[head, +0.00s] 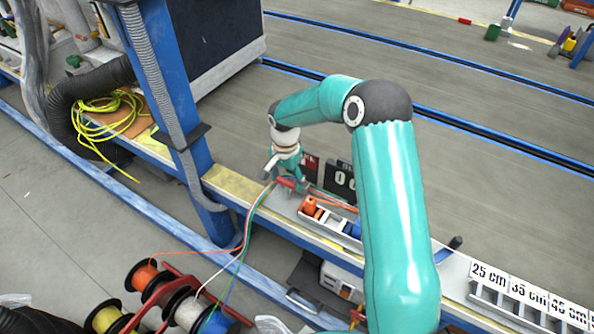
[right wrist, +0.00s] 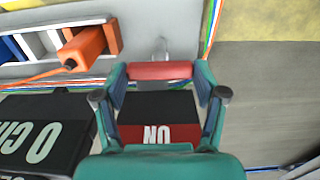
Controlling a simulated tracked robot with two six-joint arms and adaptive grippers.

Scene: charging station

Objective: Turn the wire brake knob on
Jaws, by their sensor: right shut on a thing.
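The red wire brake knob (right wrist: 160,70) lies across between my right gripper's fingertips in the right wrist view. My right gripper (right wrist: 160,78) is shut on it, with one finger at each end. In the head view, my right gripper (head: 288,171) points down at the bench, and the red knob (head: 291,184) shows just below it. A black and red sign (right wrist: 157,133) with upside-down "ON" lettering shows between the fingers in the wrist view. My left gripper is not in view.
A black counter board (head: 341,180) with white characters stands beside the gripper. Coloured wires (head: 250,215) run from the spools (head: 186,312) up to the knob area. A blue post (head: 165,90) stands to the left.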

